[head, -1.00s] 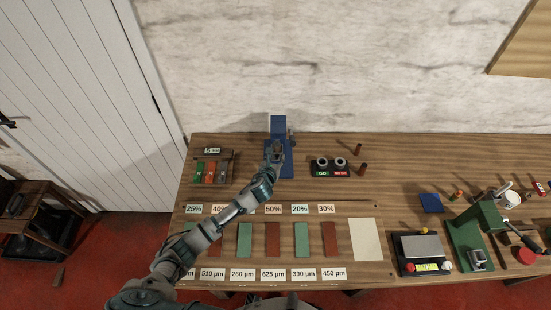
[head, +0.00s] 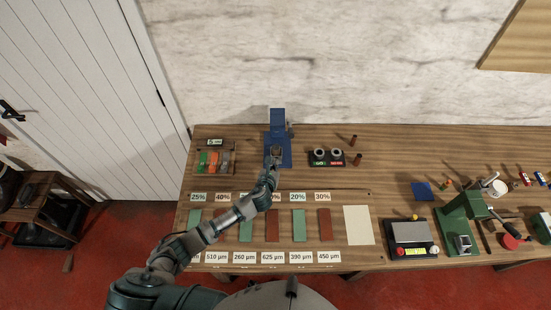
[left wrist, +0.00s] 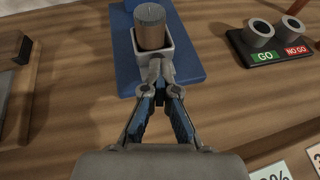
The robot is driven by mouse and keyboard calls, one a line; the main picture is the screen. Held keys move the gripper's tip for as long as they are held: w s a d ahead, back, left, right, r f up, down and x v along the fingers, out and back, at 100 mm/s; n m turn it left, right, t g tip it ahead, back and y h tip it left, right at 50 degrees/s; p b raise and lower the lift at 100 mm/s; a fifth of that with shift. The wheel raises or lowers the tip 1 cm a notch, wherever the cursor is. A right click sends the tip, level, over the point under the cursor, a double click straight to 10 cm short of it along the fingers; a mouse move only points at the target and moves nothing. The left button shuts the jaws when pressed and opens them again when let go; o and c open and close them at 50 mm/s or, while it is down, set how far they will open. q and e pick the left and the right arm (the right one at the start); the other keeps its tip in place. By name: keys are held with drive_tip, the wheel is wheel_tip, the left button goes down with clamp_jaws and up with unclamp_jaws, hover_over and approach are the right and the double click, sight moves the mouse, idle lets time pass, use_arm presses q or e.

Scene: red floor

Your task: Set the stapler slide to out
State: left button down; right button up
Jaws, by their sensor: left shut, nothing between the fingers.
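The blue stapler (head: 278,121) stands at the back of the table, with an upright blue block on a flat blue base. In the left wrist view its base (left wrist: 190,72) carries a small pale square holder, the slide (left wrist: 176,56), with a brown-grey cylinder (left wrist: 150,27) standing in it. My left gripper (head: 275,158) is over the front of the base. In the left wrist view its shut, empty fingertips (left wrist: 157,68) are right at the near wall of the holder; I cannot tell if they touch. My right gripper is not in view.
A GO / NO GO gauge block (head: 328,158) stands right of the stapler. A wooden rack with coloured pieces (head: 214,160) stands to its left. A row of coloured strips (head: 272,225) with labels lies in front, under my left arm. A green press (head: 462,222) stands at right.

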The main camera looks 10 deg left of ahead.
use_arm(q)
drive_tip(key=c, duration=1.2)
unclamp_jaws()
drive_tip(key=shift+d+f, duration=0.1)
drive_tip(key=shift+d, duration=0.05)
drive_tip(key=shift+o, duration=0.5)
drive_tip(key=shift+a, duration=0.25)
drive_tip(key=v, duration=1.2)
drive_tip(key=shift+f, duration=0.15)
